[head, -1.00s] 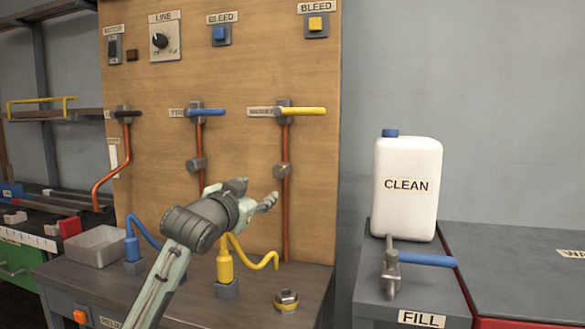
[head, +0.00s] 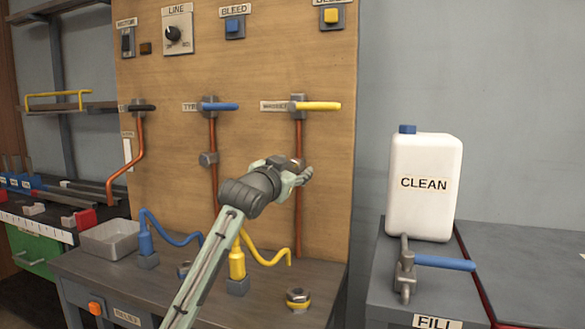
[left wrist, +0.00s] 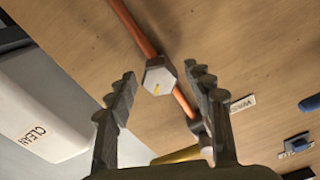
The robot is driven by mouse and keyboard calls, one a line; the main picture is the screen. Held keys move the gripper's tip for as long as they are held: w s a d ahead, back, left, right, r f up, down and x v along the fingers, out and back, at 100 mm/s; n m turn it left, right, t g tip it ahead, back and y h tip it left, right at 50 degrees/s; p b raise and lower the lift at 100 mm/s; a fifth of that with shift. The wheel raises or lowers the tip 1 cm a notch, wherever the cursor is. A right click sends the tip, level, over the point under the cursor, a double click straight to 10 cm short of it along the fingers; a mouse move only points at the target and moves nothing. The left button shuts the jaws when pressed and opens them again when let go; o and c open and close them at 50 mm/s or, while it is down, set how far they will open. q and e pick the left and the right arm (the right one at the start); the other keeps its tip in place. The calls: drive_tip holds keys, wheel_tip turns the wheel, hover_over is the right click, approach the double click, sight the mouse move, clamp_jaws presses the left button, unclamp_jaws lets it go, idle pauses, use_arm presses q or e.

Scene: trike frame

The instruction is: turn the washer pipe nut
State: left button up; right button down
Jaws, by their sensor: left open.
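The washer pipe nut (left wrist: 160,75) is a grey hexagonal fitting on a copper pipe (head: 299,220) below the yellow-handled washer valve (head: 318,106). In the head view the gripper mostly hides the nut. My left gripper (head: 304,171) is raised in front of the nut. In the left wrist view its two stepped fingers (left wrist: 161,92) are spread wide and empty. The nut shows in the gap between the fingertips, with no visible contact. I cannot tell how much depth is left between them. My right gripper is not in view.
A blue-handled valve (head: 220,106) and its pipe nut (head: 208,159) are to the left. Below the arm stand a yellow hose fitting (head: 237,264) and a loose nut (head: 298,298) on the bench. A white CLEAN jug (head: 424,190) stands right, behind a blue lever (head: 446,263).

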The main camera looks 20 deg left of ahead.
use_arm(q)
drive_tip(key=shift+c, duration=0.4)
drive_tip(key=c, duration=1.1)
drive_tip(key=shift+m, duration=0.4)
drive_tip(key=m, duration=0.2)
drive_tip(key=shift+m, duration=0.4)
drive_tip(key=m, duration=0.3)
drive_tip(key=shift+f+m, duration=0.1)
drive_tip(key=shift+m, duration=0.3)
drive_tip(key=m, duration=0.6)
drive_tip(key=shift+m, duration=0.4)
